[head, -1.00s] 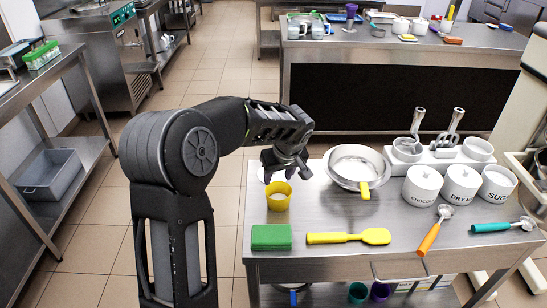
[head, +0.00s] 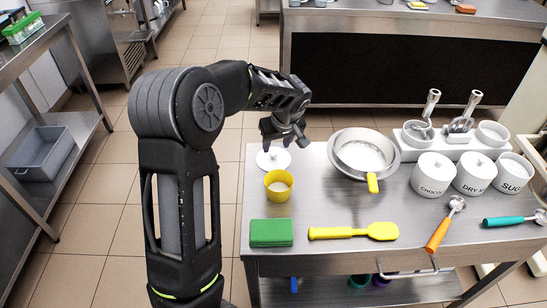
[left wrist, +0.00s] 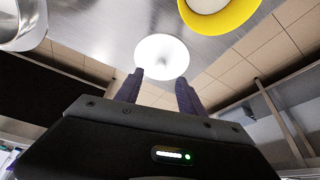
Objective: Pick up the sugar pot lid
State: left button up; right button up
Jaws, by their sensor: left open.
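The white round lid (head: 273,159) with a small knob lies on the steel table's left back corner, behind the yellow cup. My left gripper (head: 284,138) is open and empty, just behind and above the lid in the head view. In the left wrist view the lid (left wrist: 162,57) lies ahead of the two dark fingertips (left wrist: 159,78), roughly centred between them, with a gap. The sugar pot (head: 514,173) stands at the table's right end; no knob shows on its top. My right gripper is not in view.
A yellow cup (head: 278,186) stands close in front of the lid. A steel pan (head: 335,158) with a yellow handle is to its right. A green block (head: 271,232) and yellow spatula (head: 365,231) lie at the front. Lidded white pots (head: 434,174) stand at right.

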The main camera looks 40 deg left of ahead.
aim_at(273, 152)
pick_arm(q)
jog(key=shift+f, duration=0.15)
jog(key=p+x, duration=0.1)
jog(key=x, duration=0.3)
jog(key=shift+a+p, duration=0.15)
jog(key=shift+p, duration=0.15)
jog(key=shift+w+a+f, duration=0.15)
jog(key=shift+w+f, duration=0.05)
jog(key=shift+f, duration=0.3)
jog(key=shift+c, duration=0.4)
grip_shut()
